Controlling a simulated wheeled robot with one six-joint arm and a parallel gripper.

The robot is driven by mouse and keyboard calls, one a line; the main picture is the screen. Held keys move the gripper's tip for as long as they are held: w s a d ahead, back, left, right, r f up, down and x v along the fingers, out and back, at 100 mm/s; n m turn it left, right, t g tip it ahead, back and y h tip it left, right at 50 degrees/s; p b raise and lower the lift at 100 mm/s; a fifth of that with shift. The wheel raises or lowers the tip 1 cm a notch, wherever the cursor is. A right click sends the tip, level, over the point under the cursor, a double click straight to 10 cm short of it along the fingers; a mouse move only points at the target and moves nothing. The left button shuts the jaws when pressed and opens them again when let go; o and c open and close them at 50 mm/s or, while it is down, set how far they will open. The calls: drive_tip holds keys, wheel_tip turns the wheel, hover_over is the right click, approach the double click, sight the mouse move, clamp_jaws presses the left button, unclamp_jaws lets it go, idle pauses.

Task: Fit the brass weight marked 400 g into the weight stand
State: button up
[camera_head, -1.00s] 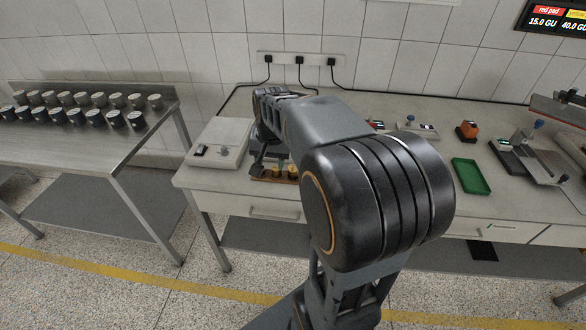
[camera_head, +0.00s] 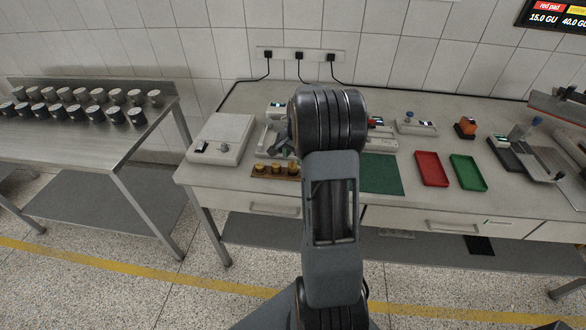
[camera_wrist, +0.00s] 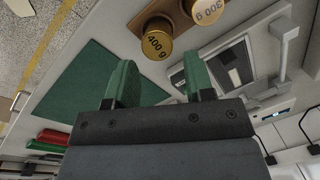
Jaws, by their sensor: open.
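The brass weight marked 400 g (camera_wrist: 157,42) stands at the end of a row, just beyond my fingertips in the wrist view. It appears to sit in the wooden weight stand (camera_wrist: 178,14); how deep it sits cannot be told. A brass weight marked 300 g (camera_wrist: 207,10) is beside it. In the head view the stand (camera_head: 275,175) holds three brass weights near the bench's front edge, the rightmost (camera_head: 293,168) nearest the green mat. My gripper (camera_wrist: 158,64) is open, with its green fingers apart and nothing between them. My arm largely hides it in the head view.
A dark green mat (camera_head: 381,174) lies right of the stand, then a red tray (camera_head: 431,169) and a green tray (camera_head: 468,172). A white balance (camera_head: 221,138) is to the left. Instruments stand behind. A separate steel table (camera_head: 95,130) at far left carries several dark cups.

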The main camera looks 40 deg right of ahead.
sight(293, 163)
drive_tip(key=shift+w+a+f+p, duration=0.1)
drive_tip(key=shift+f+p, duration=0.15)
drive_tip(key=shift+f, duration=1.15)
drive_tip(key=shift+w+a+f+p, duration=0.1)
drive_tip(key=shift+f+p, duration=0.15)
drive_tip(key=shift+f, duration=1.15)
drive_tip(key=c, duration=0.9)
clamp_jaws()
drive_tip(key=shift+r, duration=0.1)
